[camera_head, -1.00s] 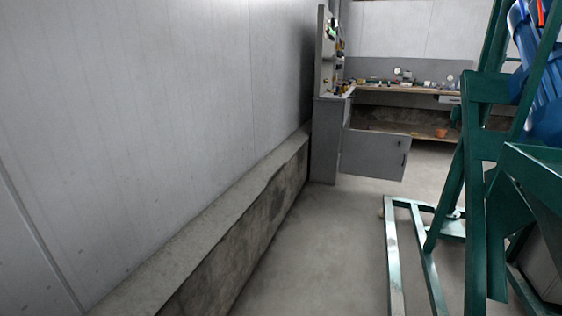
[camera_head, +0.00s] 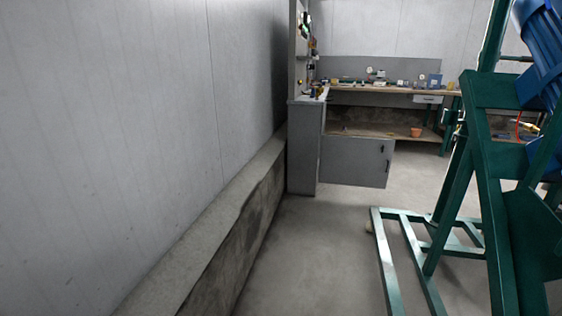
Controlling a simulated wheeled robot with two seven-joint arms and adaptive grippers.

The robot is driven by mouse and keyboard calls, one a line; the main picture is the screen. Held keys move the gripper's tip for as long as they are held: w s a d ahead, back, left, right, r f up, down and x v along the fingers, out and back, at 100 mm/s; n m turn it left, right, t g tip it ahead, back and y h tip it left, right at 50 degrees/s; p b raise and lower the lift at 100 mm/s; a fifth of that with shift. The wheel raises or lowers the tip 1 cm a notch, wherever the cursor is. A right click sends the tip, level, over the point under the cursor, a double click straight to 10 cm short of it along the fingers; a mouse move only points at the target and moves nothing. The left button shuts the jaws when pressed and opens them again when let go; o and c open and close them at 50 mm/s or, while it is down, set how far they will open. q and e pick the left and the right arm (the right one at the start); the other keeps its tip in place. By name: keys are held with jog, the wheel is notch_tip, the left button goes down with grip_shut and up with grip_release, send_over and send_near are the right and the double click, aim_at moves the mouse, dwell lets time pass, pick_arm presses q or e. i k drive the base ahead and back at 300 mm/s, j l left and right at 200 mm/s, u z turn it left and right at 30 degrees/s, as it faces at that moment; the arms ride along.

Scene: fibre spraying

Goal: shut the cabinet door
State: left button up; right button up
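A grey cabinet (camera_head: 305,148) stands against the left wall at the far end of the room, under a tall board with small items. Its grey door (camera_head: 356,162) is swung out to the right and stands open, with a dark handle near its right edge. The inside of the cabinet is not visible from here. Neither of my grippers shows in the head view. The cabinet is some distance ahead of me across the floor.
A green metal frame (camera_head: 393,262) with blue parts stands on the right. A low concrete ledge (camera_head: 205,235) runs along the left wall. Bare floor (camera_head: 305,260) lies between them. A workbench (camera_head: 385,90) with small items and an orange pot (camera_head: 416,132) are behind the door.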

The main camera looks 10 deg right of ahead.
aim_at(345, 160)
jog(key=i+z, duration=0.4)
jog(key=i, duration=0.4)
jog(key=i+j+z, duration=0.1)
jog(key=i+z, duration=0.15)
jog(key=i, duration=2.25)
jog(key=z, duration=0.5)
